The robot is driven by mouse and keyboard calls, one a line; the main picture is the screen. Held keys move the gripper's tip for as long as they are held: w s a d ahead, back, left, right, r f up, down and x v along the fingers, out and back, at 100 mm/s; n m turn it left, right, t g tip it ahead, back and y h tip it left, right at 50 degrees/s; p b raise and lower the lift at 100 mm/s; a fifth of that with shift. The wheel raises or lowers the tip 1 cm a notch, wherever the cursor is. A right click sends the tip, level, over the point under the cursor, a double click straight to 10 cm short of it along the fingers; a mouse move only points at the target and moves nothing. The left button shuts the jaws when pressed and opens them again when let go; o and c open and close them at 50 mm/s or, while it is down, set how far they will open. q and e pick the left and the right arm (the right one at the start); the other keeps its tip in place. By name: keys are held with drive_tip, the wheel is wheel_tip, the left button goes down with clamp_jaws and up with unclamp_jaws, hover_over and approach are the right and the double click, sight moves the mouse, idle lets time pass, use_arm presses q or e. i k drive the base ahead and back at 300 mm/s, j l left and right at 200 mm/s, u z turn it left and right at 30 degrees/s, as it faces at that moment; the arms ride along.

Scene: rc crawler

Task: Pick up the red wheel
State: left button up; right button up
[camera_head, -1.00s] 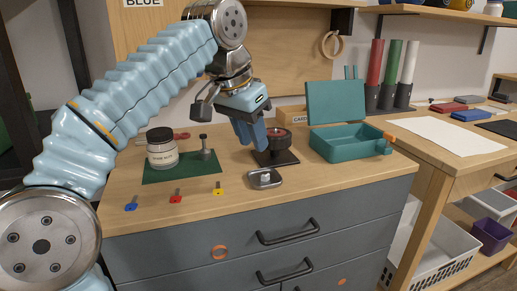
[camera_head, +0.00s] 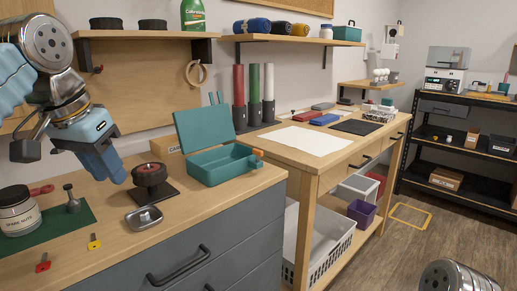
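A black-tyred wheel with a red hub (camera_head: 149,169) lies flat on a dark stand (camera_head: 167,190) on the wooden bench, left of the picture's middle. My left gripper (camera_head: 116,176) hangs in the air just left of the wheel, its blue fingers pointing down and apart from the wheel in the picture. Nothing shows between the fingers, but their gap cannot be made out from this angle. Part of my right arm (camera_head: 455,277) shows at the bottom right; its gripper is out of view.
An open teal box (camera_head: 219,165) stands right of the wheel. A small metal tray (camera_head: 144,218) lies in front. A spare nuts jar (camera_head: 17,212) stands on a green mat (camera_head: 50,228) at left. Two dark wheels (camera_head: 108,23) (camera_head: 153,26) sit on the shelf above.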

sight(141, 177)
drive_tip(key=k, duration=0.9)
